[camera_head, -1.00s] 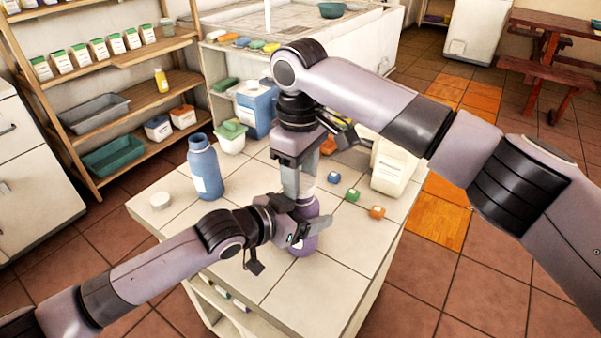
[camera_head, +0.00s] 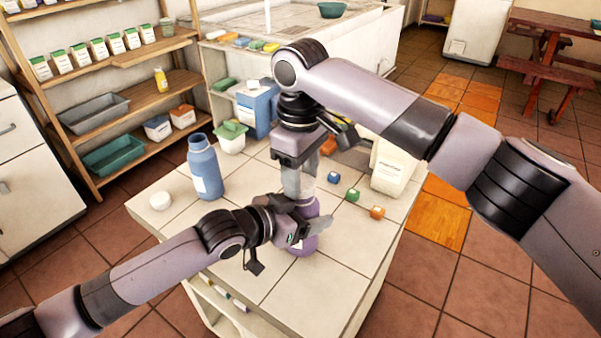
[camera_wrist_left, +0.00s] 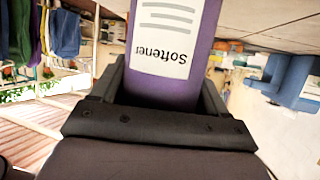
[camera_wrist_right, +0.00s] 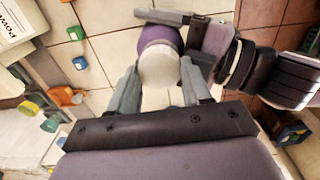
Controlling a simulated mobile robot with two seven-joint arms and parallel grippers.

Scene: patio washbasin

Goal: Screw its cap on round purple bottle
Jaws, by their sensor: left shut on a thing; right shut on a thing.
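The round purple bottle (camera_head: 306,243) stands on the tiled counter, partly hidden by my grippers. In the left wrist view its purple body (camera_wrist_left: 175,85) with a "Softener" label sits between my left fingers. My left gripper (camera_head: 300,228) is shut around the bottle's body from the side. My right gripper (camera_head: 298,190) points down from above, shut on a white cap. In the right wrist view the cap (camera_wrist_right: 159,66) is between the fingertips, over the purple bottle (camera_wrist_right: 160,37). The cap looks to be at the bottle's top; the contact and thread are hidden.
A blue bottle (camera_head: 205,168) and a loose white cap (camera_head: 160,201) stand on the counter's left. The counter's front is clear.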

